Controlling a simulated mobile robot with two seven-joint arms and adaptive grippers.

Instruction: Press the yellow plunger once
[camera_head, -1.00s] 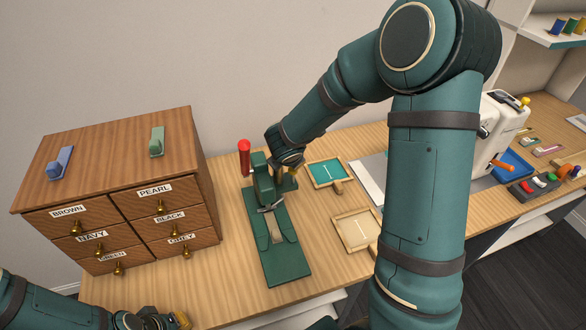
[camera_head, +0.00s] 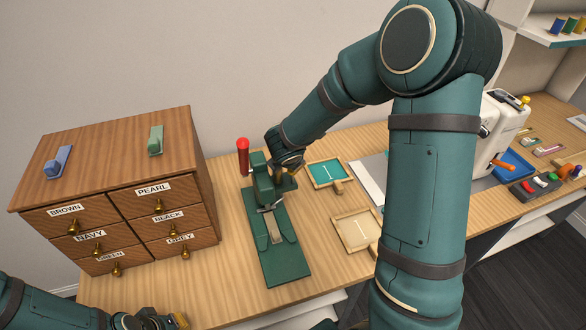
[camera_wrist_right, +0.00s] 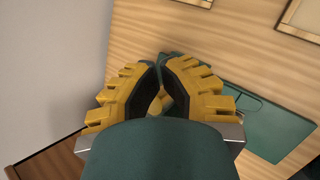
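A dark green press (camera_head: 276,250) with an upright red handle (camera_head: 243,157) stands on the table. My right gripper (camera_head: 285,180) is at the head of the press, from above and behind. In the right wrist view, its yellow-and-black fingers (camera_wrist_right: 159,72) are brought together at the tips, with the green base of the press to their right. A small yellow patch shows between the fingers; I cannot tell whether it is the plunger or part of the gripper. No yellow plunger is clearly visible on the press. My left gripper (camera_head: 160,320) is low at the bottom left, partly cut off.
A wooden drawer cabinet (camera_head: 110,140) stands left of the press. A teal-filled tray (camera_head: 328,172) and a pale tray (camera_head: 356,231) lie to its right. A white machine (camera_head: 503,125) with a yellow-topped part stands farther right, near a blue tray (camera_head: 513,164).

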